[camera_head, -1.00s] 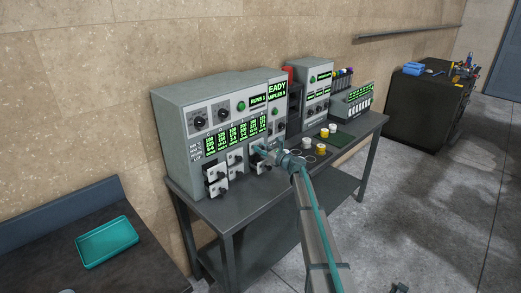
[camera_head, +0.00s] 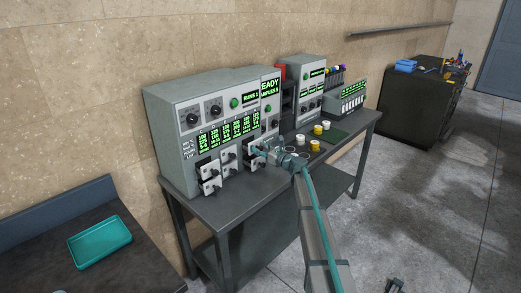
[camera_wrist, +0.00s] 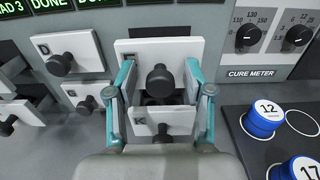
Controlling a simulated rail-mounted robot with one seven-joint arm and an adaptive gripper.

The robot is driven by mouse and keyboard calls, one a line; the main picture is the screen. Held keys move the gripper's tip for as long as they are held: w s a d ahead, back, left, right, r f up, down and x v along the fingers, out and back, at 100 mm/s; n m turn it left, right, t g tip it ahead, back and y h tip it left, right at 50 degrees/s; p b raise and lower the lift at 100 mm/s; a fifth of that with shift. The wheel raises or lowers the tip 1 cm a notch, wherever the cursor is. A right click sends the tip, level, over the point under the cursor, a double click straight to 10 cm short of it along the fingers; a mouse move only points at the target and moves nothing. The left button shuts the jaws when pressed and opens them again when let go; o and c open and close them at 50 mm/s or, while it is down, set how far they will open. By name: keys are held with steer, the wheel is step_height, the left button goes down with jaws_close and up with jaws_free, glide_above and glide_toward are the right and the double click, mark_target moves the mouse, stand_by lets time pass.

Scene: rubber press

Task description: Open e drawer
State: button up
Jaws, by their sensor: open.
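The upper middle drawer (camera_wrist: 140,52) has a white front and a round black knob (camera_wrist: 160,79) in the wrist view; its letter is hard to read. A dark slot shows above its front. My gripper (camera_wrist: 160,68) is open, with one teal finger on each side of this front and the knob between them, apart from both fingers. The drawer marked K (camera_wrist: 180,122) lies just below, partly behind the gripper. The drawer marked D (camera_wrist: 82,48) is to the left. In the head view my gripper (camera_head: 262,151) is at the right end of the drawer rows.
The grey press cabinet (camera_head: 165,108) stands on a dark table (camera_head: 205,205). Blue numbered cups (camera_wrist: 263,122) sit in a dark tray to the right of the gripper. A teal tray (camera_head: 100,242) lies on the left bench. Other drawers crowd the left side.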

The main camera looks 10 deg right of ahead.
steer(key=v, duration=1.2)
